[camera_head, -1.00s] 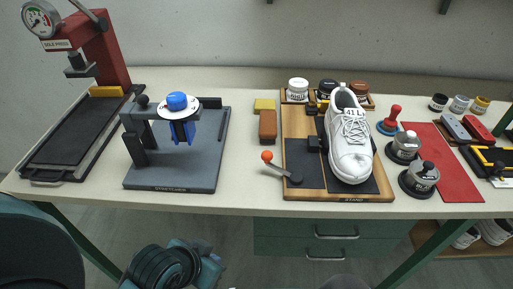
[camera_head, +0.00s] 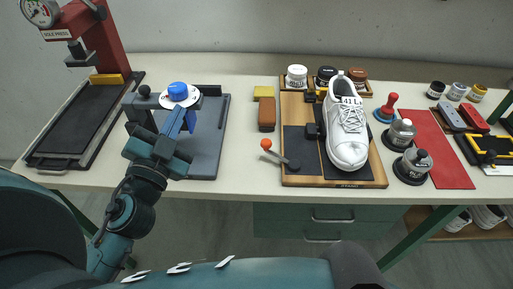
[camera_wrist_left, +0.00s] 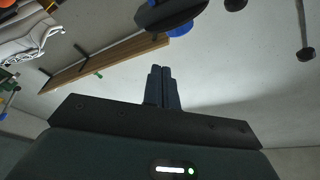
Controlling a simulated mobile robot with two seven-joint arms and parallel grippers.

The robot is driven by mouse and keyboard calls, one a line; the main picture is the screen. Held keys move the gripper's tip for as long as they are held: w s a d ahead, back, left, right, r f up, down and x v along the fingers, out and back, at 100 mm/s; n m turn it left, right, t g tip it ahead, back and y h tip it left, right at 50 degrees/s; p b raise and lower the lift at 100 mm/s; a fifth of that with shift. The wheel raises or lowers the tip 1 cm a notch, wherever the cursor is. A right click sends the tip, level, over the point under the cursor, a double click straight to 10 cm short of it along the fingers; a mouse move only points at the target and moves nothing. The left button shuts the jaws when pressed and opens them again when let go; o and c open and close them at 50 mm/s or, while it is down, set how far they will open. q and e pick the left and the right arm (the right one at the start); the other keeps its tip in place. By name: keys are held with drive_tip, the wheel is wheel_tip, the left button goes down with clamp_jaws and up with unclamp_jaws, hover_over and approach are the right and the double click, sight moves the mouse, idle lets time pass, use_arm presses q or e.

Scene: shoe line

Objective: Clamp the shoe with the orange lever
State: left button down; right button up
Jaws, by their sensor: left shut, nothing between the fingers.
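The white shoe (camera_head: 346,130) sits on the wooden stand (camera_head: 290,182), toe towards me, in the head view. My right gripper is out of view.
The stretcher (camera_head: 215,140) with a blue knob stands close to my left gripper. A brown block (camera_head: 267,113) and a yellow block (camera_head: 265,94) lie left of the stand. The red press (camera_head: 90,45) is at far left. Metal weights (camera_head: 412,166) stand right of the stand.

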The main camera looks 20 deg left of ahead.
use_arm(q)
drive_tip(key=s+d+f+m+g+h, duration=0.2)
drive_tip(key=d+f+m+g+h, duration=0.6)
drive_tip(key=m, duration=0.7)
drive_tip(key=f+h, duration=0.1)
drive_tip(key=h, duration=0.1)
drive_tip(key=shift+s+g+h, duration=0.15)
drive_tip(key=shift+g+h, duration=0.15)
drive_tip(key=shift+g, duration=0.1)
